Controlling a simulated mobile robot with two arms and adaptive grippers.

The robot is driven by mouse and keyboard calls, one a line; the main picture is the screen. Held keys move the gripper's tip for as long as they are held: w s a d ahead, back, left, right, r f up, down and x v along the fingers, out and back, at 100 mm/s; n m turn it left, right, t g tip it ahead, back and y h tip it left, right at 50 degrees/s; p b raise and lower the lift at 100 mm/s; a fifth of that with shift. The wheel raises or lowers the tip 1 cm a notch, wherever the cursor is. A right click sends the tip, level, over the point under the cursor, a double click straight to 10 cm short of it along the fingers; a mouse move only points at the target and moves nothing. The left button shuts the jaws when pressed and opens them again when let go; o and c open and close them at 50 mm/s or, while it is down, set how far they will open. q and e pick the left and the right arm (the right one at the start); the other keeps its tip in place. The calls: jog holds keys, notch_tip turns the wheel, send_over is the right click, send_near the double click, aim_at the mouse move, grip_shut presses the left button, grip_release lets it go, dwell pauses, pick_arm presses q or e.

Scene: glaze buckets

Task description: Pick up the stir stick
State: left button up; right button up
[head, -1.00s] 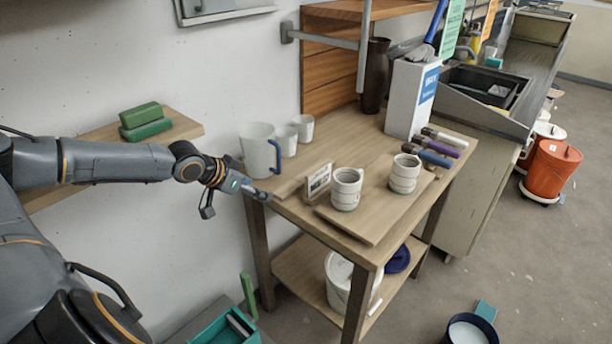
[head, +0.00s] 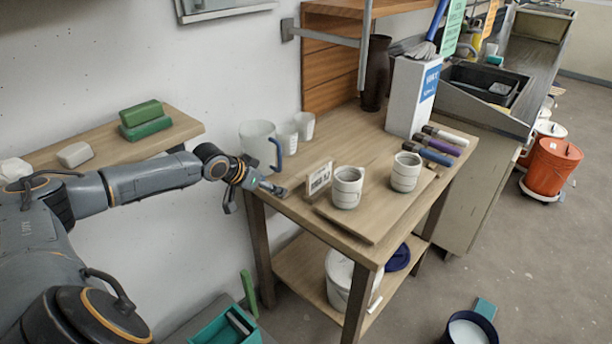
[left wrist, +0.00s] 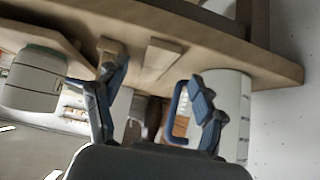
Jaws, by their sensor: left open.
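A flat, pale wooden strip that looks like the stir stick (left wrist: 160,58) lies on the worktable (head: 345,238), between my left fingers in the left wrist view. In the head view I cannot make it out clearly against the wood. My left gripper (head: 274,189) is at the table's left front corner, just in front of the white pitcher with a blue handle (head: 257,142). Its two fingers (left wrist: 155,100) are spread with nothing held between them. The pitcher also shows beside the right finger in the wrist view (left wrist: 237,105). My right gripper is not in view.
Two ringed pots (head: 347,188) (head: 405,173) stand on a board to the right, with a small card (head: 319,178) beside them. Two white cups (head: 304,126) stand behind the pitcher. Dark-handled tools (head: 437,148) lie near a white box (head: 411,98).

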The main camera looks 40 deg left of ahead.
aim_at(295, 182)
pick_arm(q)
jog(key=p+x, duration=0.1)
jog(key=x, duration=0.4)
jog(key=shift+w+a, duration=0.1)
jog(key=c, duration=1.4)
grip_shut()
jog(key=shift+r, duration=0.15)
